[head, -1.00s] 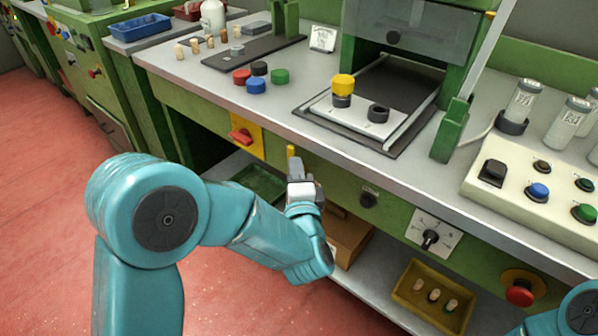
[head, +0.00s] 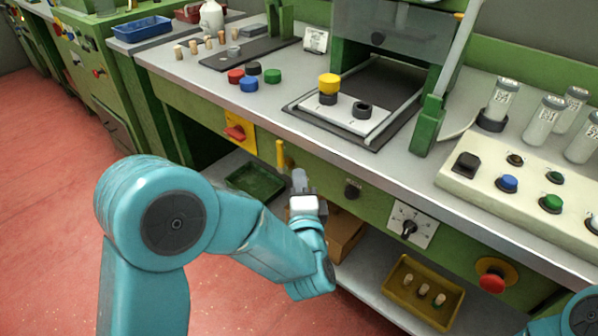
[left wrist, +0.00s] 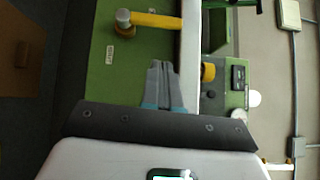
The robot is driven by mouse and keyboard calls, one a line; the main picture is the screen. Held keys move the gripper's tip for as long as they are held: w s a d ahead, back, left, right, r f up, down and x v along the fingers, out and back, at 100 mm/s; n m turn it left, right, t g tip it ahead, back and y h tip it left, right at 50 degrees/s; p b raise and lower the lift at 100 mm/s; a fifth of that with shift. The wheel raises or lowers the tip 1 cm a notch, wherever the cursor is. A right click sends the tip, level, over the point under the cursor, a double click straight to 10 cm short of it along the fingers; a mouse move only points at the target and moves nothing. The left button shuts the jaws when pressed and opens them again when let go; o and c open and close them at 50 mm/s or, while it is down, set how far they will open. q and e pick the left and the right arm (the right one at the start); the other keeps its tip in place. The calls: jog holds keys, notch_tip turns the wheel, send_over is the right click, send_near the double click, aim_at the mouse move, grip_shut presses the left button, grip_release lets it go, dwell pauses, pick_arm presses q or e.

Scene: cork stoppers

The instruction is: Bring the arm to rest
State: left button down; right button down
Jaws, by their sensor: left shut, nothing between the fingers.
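My left arm comes in from the left, and its gripper (head: 299,178) is in front of the green bench front, below the worktop edge. The gripper is shut and empty. In the left wrist view its fingers (left wrist: 160,85) point at the green panel, together at the tips. A yellow lever (head: 281,155) is just left of the gripper tips in the head view; it also shows in the left wrist view (left wrist: 157,19). A gap shows between the lever and the fingers. Part of my right arm shows at the bottom right; its gripper is out of view.
The worktop (head: 232,115) edge runs above the gripper. A red switch (head: 235,133), black knob (head: 352,189) and rotary switch (head: 408,229) stick out of the bench front. The lower shelf holds a green tray (head: 254,182), a cardboard box (head: 346,236) and a yellow tray (head: 391,283) with cork stoppers.

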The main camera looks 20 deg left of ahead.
pick_arm(q)
jog(key=v, duration=0.6)
jog(key=a+f+g, duration=0.4)
jog(key=a+f, duration=0.6)
jog(key=f, duration=0.4)
jog(key=s+d+f+n+g+h, duration=0.2)
jog(key=s+f+n+g+h, duration=0.15)
jog(key=f, duration=0.45)
jog(key=s+d+f+n+g+h, duration=0.3)
jog(key=s+f, duration=0.2)
jog(key=f, duration=0.4)
jog(key=s+d+f+n+g+h, duration=0.3)
jog(key=s+d+n+g+h, duration=0.25)
jog(key=s+d+n, duration=0.4)
notch_tip(320, 180, up, 20)
jog(key=s+a+p, duration=0.1)
jog(key=p, duration=2)
jog(key=shift+s+a+r+g, duration=0.15)
jog(key=shift+s+a+g, duration=0.15)
jog(key=shift+s+a, duration=0.1)
